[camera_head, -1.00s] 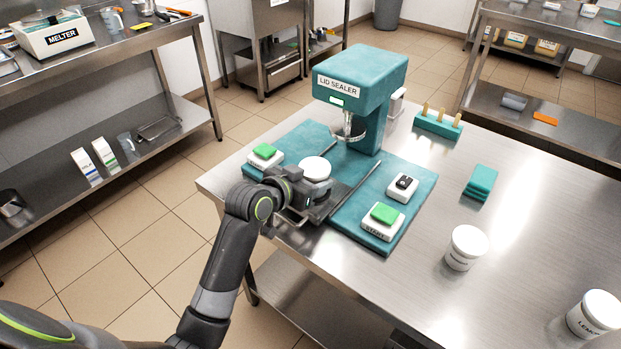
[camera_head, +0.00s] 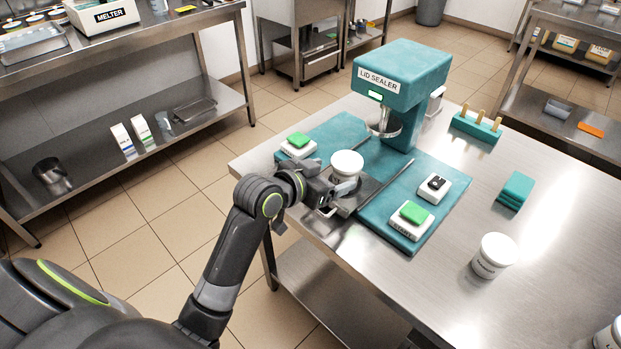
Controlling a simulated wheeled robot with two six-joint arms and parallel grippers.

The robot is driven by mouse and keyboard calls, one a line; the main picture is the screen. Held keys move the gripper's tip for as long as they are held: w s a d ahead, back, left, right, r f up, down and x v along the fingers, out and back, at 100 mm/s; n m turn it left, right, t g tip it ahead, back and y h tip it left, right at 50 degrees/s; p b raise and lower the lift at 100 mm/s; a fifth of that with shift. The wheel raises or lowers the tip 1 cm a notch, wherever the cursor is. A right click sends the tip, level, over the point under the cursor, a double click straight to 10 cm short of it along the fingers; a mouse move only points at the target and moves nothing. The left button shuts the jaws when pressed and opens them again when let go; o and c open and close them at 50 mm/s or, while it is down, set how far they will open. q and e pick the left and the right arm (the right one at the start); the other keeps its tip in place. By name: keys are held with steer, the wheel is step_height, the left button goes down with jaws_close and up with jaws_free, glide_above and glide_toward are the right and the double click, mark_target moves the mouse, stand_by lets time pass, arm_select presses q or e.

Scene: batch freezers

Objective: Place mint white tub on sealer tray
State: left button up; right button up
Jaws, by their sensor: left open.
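A white tub (camera_head: 347,165) with a white lid stands upright on the metal sealer tray (camera_head: 368,192), in front of the teal lid sealer (camera_head: 402,75). Its label cannot be read from here. My left gripper (camera_head: 341,190) is open at the near left side of the tub, low over the tray's front end. The fingers partly hide the tub's lower side, and whether they touch it is unclear. My right gripper is out of view.
Green-topped button boxes (camera_head: 299,145) (camera_head: 411,220) and a black-switch box (camera_head: 434,187) flank the tray. Another white tub (camera_head: 493,256) stands at the right, with a teal stack (camera_head: 515,190) and a teal rack (camera_head: 477,126) behind it. Bare steel table lies between them.

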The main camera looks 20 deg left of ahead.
arm_select(q)
steer(key=v, duration=0.7)
stand_by(0.3)
